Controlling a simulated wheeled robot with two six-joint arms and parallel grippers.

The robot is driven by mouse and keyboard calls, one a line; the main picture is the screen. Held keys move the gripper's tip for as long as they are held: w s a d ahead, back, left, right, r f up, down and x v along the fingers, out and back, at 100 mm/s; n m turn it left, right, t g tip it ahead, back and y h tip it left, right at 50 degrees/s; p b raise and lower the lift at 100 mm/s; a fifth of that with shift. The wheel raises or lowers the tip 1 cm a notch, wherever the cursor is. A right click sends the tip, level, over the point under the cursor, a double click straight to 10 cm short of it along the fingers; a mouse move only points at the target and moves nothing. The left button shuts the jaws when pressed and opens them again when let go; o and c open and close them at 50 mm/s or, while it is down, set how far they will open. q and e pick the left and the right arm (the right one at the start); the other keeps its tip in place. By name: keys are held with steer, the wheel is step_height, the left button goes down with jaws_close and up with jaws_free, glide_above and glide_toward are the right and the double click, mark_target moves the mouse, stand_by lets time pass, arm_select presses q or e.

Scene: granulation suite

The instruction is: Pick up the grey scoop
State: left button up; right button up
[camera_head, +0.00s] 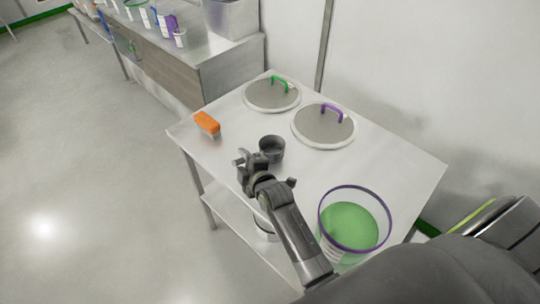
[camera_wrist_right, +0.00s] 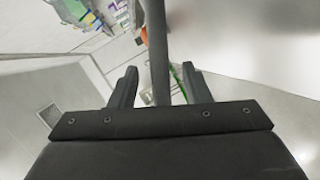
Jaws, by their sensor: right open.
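The grey scoop (camera_head: 271,149) is a dark round cup on the steel table, just beyond my right gripper. My right gripper (camera_head: 246,162) is open and low over the table beside the cup. In the right wrist view, a dark straight bar (camera_wrist_right: 157,40), apparently the scoop's handle, runs between the two spread fingers of the right gripper (camera_wrist_right: 159,70). A gap shows on each side of the bar. The handle is mostly hidden by the gripper in the head view. My left gripper is not in view.
A purple-rimmed clear tub with green contents (camera_head: 350,222) stands at the table's near right. A lid with green handle (camera_head: 265,97), a lid with purple handle (camera_head: 318,128) and an orange brush (camera_head: 207,122) lie on the table (camera_head: 395,165). A longer bench (camera_head: 225,62) stands behind.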

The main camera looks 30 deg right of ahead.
steer(key=shift+f+b+x, duration=0.25)
steer(key=shift+b+x, duration=0.45)
steer(key=shift+x, duration=0.55)
steer(key=shift+w, duration=0.3)
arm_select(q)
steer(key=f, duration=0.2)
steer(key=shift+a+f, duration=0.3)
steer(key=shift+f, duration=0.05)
arm_select(e)
steer(key=shift+r, duration=0.1)
jaws_close()
